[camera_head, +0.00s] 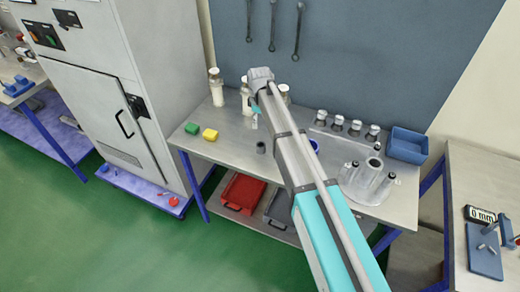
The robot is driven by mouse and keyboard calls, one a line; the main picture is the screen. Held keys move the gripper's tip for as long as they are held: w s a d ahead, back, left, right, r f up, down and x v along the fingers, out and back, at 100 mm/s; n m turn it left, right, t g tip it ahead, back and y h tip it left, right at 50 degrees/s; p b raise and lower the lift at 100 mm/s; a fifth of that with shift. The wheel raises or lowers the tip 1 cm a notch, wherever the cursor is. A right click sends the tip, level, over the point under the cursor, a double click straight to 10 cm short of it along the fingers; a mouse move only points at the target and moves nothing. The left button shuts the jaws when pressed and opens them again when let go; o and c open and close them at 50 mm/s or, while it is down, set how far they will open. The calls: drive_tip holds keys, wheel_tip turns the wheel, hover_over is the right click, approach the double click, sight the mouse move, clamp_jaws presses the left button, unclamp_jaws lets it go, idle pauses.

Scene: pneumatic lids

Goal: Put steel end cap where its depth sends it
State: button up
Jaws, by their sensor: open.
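Several small steel caps with dark tops stand in a row at the back right of the bench, one of them at the row's right end (373,133). I cannot tell which is the steel end cap. A short dark grey cylinder (261,147) stands on the bench below my gripper, apart from it. My gripper (257,121) is small and partly hidden beside my arm, above the bench; it is open with nothing visible in it. A depth gauge with a display reading 0 mm (482,214) stands on the right-hand table.
A blue bin (407,145) and a clear-grey fixture with posts (367,182) are at the bench's right. White cylinders (216,87) stand behind. Red (243,192) and grey trays sit below. My arm hides mid-bench.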

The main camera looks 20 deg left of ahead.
drive_tip(key=b, duration=0.8)
hover_over(260, 144)
drive_tip(key=shift+s+f, duration=0.2)
drive_tip(key=shift+f, duration=1.9)
drive_tip(key=shift+s+f, duration=0.2)
drive_tip(key=shift+f, duration=1.9)
drive_tip(key=f+b, duration=0.3)
drive_tip(key=shift+s+d+f, duration=0.15)
drive_tip(key=shift+s, duration=0.05)
drive_tip(key=shift+f+b, duration=0.95)
drive_tip(key=shift+b, duration=0.15)
clamp_jaws()
drive_tip(key=shift+r, duration=0.25)
